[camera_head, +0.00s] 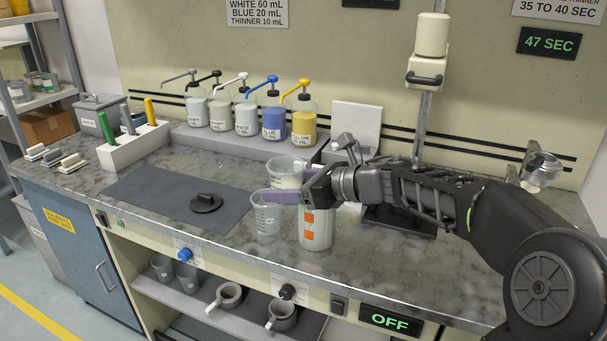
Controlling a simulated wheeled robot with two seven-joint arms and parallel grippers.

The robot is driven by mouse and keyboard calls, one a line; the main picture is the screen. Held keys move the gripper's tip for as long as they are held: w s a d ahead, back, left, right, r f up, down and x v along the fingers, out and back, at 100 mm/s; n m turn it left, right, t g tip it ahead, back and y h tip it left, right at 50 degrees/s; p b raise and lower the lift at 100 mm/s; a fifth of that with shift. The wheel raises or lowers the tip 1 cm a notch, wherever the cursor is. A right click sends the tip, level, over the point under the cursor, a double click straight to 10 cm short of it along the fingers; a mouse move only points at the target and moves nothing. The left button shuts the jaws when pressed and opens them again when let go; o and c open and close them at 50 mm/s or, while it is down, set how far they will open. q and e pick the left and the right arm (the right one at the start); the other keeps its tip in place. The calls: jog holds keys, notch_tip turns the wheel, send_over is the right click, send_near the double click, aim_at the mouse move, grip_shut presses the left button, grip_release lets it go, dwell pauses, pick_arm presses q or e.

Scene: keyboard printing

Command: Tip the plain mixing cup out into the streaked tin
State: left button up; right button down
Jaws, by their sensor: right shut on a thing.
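My right gripper (284,196), with purple fingers, reaches in from the right. It is shut on a pale translucent mixing cup (285,170), which looks about upright; the near finger hides its lower part. A second translucent cup (266,218), with printed marks, stands on the bench just in front and to the left, its rim partly behind the finger. The white tin with orange streaks (317,229) stands on the bench below and right of the held cup. My gripper hides the tin's top. My left gripper is out of view.
Several pump bottles (273,122) stand on a raised shelf behind. A dark mat (165,195) with a black round knobbed piece (206,203) lies to the left. A white holder (133,147) with coloured handles is farther left. The bench's front edge (230,250) is close to the tin.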

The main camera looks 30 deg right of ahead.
aim_at(304, 172)
jog(key=d+m+h, duration=0.1)
jog(key=d+r+m+h, duration=0.1)
jog(key=d, duration=0.1)
jog(key=d+m+t+h, duration=0.1)
jog(key=shift+w+d+r, duration=0.25)
jog(key=shift+w+d, duration=0.1)
jog(key=shift+w, duration=0.05)
